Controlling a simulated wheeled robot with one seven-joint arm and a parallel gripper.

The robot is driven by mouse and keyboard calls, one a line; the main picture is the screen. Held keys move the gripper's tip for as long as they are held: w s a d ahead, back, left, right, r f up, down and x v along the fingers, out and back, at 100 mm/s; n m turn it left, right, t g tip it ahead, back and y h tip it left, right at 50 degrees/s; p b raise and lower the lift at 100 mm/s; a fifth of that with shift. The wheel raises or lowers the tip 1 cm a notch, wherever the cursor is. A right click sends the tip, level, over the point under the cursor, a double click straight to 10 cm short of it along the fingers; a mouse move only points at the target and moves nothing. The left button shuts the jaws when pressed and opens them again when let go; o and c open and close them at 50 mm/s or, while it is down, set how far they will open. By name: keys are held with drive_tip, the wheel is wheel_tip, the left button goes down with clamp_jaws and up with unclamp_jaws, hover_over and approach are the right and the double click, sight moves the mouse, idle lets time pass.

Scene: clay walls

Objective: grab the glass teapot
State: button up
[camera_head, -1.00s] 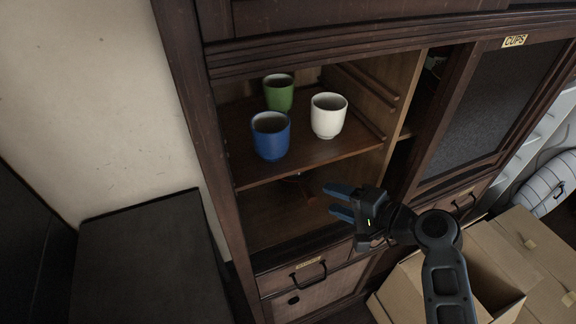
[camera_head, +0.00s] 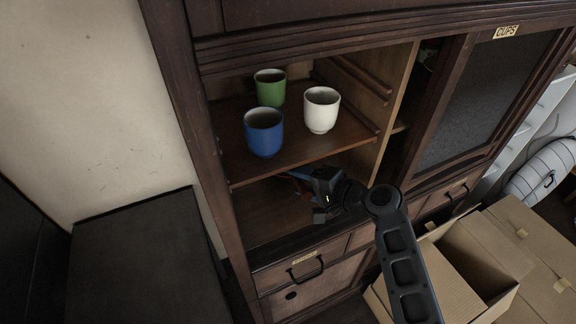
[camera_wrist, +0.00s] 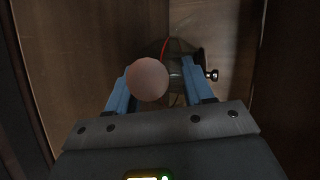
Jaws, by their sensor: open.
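The glass teapot (camera_wrist: 178,48) shows in the wrist view as a dim, see-through body with a thin red line, a round pinkish ball in front of it and a small metal knob at its right. Its lower parts are hidden by my gripper. My gripper (camera_wrist: 158,66) is open, its blue fingers on either side of the ball and the teapot's near part; I cannot tell whether they touch. In the head view my gripper (camera_head: 306,181) reaches into the lower shelf space of the cabinet, where the teapot is mostly hidden in shadow.
A blue cup (camera_head: 264,133), a white cup (camera_head: 322,111) and a green cup (camera_head: 270,88) stand on the shelf (camera_head: 290,157) just above my gripper. The dark cabinet frame (camera_head: 181,130) bounds the opening at left. Open cardboard boxes (camera_head: 462,270) stand below right.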

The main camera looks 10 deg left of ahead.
drive_tip(key=shift+c, duration=0.5)
clamp_jaws()
drive_tip(key=shift+r, duration=0.2)
